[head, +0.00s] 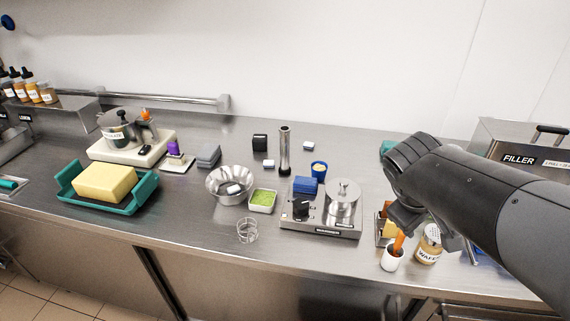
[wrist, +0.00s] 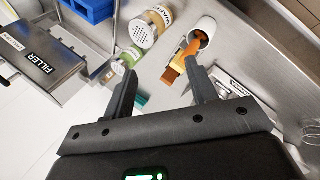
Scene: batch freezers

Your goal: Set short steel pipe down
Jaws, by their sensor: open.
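An upright steel tube (head: 285,152), which looks like the short steel pipe, stands on the steel counter (head: 190,235) behind the scale-like device. It is well to the left of my gripper and apart from it. My gripper, seen in the wrist view (wrist: 162,82), is open, with nothing held between its fingers. In the head view my arm hides most of it, above the right part of the counter near a white cup (head: 392,260). The tube does not show in the wrist view.
A flat steel device (head: 320,226) bears a lidded pot and blue block. A steel bowl (head: 222,178) and green-filled tub (head: 262,203) stand left of it. A labelled jar (head: 428,252) and filler box (head: 510,143) are at right. Counter behind the bowl is partly clear.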

